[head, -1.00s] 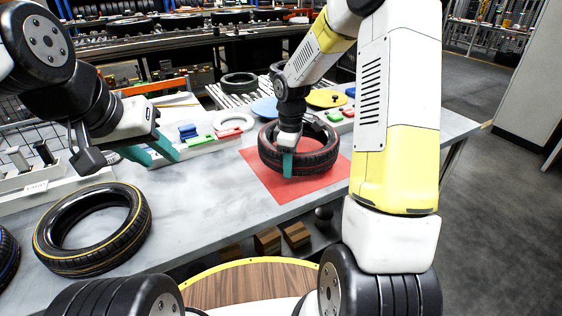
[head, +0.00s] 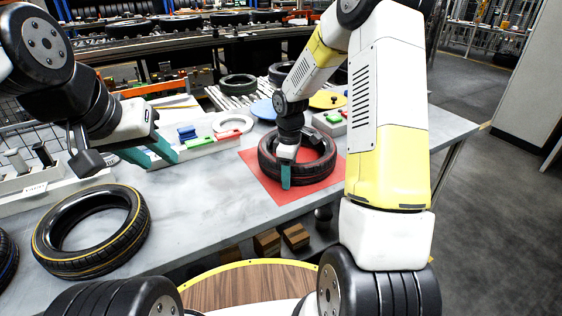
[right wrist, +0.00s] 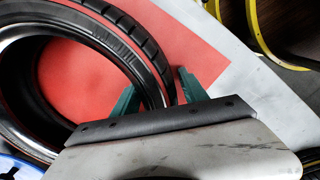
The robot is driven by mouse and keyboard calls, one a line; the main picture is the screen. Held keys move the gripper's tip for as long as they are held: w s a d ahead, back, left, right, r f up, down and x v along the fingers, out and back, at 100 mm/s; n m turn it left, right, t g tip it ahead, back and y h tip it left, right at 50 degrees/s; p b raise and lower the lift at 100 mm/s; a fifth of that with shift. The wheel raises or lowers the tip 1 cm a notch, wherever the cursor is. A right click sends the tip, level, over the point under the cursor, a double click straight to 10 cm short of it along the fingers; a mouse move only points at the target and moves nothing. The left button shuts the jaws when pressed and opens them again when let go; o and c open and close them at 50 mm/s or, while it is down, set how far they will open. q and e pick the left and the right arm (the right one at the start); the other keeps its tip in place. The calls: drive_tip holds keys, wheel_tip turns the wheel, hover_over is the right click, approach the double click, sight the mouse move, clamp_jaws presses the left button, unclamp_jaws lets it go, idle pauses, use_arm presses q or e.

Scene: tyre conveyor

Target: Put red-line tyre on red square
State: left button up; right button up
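The red-line tyre (head: 322,168) lies flat on the red square (head: 262,182), overlapping its back part. Both also show in the right wrist view, the tyre (right wrist: 107,37) and the red square (right wrist: 185,40). My right gripper (right wrist: 156,95) straddles the near wall of the tyre, one teal finger inside the hole and one outside. A gap shows beside the outer finger, so it looks open. In the head view its outer finger (head: 286,176) stands at the tyre's front. My left gripper (head: 150,155) is open and empty above the table at the left.
A yellow-line tyre (head: 133,235) lies at the left front of the grey table (head: 205,190). A blue-line tyre (head: 6,260) is cut by the left edge. A white tray with coloured pieces (head: 205,147) stands behind. A blue disc (head: 263,109) and yellow disc (head: 327,100) lie further back.

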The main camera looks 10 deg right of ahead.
idle(0.3)
wheel_tip(320, 180, up, 12)
drive_tip(key=s+r+m+t, duration=0.2)
drive_tip(key=s+r+m, duration=0.2)
drive_tip(key=s, duration=0.3)
drive_tip(key=s+r+m+t+y, duration=0.1)
drive_tip(key=s+r+m, duration=0.3)
drive_tip(key=s, duration=0.4)
drive_tip(key=s+r+m+t+y, duration=0.1)
drive_tip(key=s+r+m+t, duration=0.2)
drive_tip(key=s+r, duration=0.3)
drive_tip(key=shift+s+m, duration=0.7)
drive_tip(key=shift+s, duration=0.2)
drive_tip(key=shift+d, duration=0.15)
